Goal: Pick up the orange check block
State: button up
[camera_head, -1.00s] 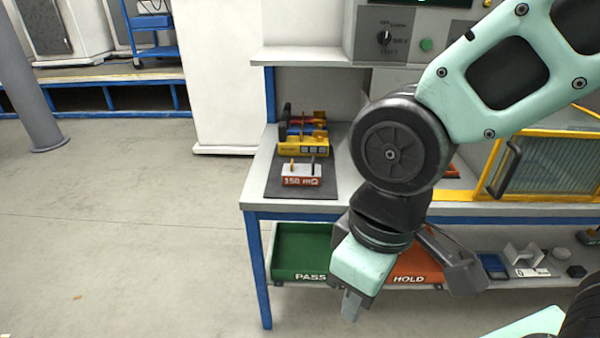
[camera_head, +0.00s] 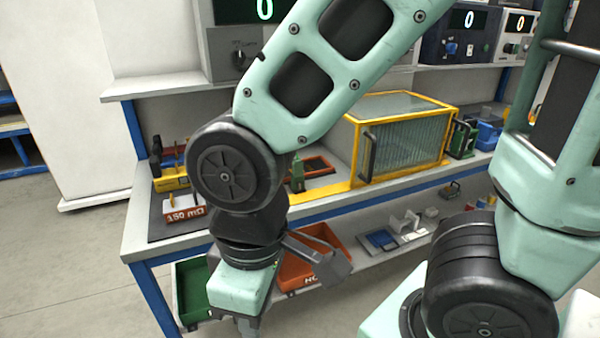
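The orange check block (camera_head: 185,213) sits on a dark mat (camera_head: 163,230) at the left end of the workbench. Its orange front reads "150 mΩ", and pins stand up from its pale top. My gripper (camera_head: 248,325) points down in front of the bench, lower than and to the right of the block, clear of it. Its fingertips are small and cut off at the bottom edge, so I cannot tell if they are open or shut.
A yellow block (camera_head: 172,184) stands just behind the orange one. A yellow-framed glass case (camera_head: 405,145) stands to the right on the bench. Green (camera_head: 190,297) and orange (camera_head: 297,272) bins sit on the shelf below. Open floor (camera_head: 65,275) lies left.

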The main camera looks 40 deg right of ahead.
aim_at(182, 208)
jog(key=i+j+u, duration=0.25)
jog(key=i+j, duration=0.2)
jog(key=i+j+u, duration=0.25)
jog(key=i, duration=0.35)
